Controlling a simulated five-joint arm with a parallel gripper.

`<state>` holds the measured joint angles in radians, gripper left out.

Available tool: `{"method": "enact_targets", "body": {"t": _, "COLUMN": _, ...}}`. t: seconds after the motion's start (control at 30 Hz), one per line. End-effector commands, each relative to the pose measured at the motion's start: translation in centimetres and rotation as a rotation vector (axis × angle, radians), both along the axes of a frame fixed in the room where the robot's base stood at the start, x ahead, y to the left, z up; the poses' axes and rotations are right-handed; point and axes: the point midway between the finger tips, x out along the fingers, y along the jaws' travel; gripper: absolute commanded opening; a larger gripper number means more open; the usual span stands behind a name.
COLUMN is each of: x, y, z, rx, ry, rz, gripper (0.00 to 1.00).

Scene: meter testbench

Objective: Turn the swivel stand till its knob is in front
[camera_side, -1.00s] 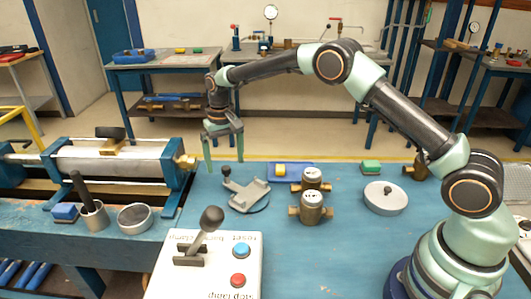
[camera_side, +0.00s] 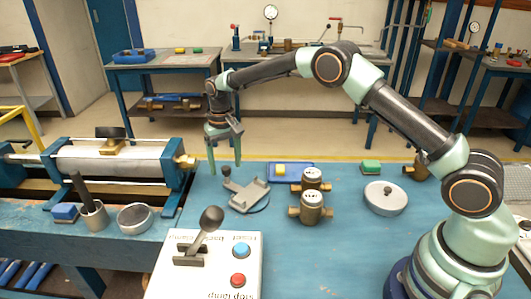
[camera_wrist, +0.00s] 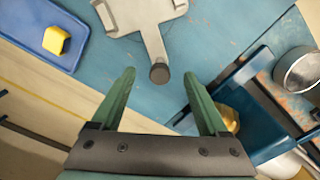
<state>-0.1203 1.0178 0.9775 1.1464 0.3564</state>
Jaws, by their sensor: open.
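The swivel stand (camera_side: 250,194) is a light grey cradle on a round base on the blue bench. Its dark knob (camera_side: 227,171) sits on an arm at the stand's back left in the side view. In the wrist view the stand (camera_wrist: 135,14) is at the top, and its knob (camera_wrist: 159,73) points toward my gripper. My gripper (camera_side: 225,170) is open and empty, fingers pointing down, close to the knob in the side view. In the wrist view the open fingers of my gripper (camera_wrist: 158,92) lie on either side of the knob's line, with the knob just ahead of the tips.
Two brass meters (camera_side: 312,194) stand right of the stand. A blue tray (camera_side: 298,172) with a yellow block (camera_side: 279,170) lies behind. The lever box (camera_side: 213,262) is in front, and the clamp bench (camera_side: 110,165) is left.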

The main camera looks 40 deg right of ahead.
Motion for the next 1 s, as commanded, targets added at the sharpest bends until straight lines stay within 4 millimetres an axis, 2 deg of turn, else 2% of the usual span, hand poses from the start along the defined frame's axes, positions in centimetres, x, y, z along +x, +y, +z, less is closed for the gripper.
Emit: {"method": "enact_targets", "body": {"t": 1.0, "x": 0.0, "y": -3.0, "z": 0.0, "rx": 0.0, "ry": 0.0, "rz": 0.0, "gripper": 0.78}}
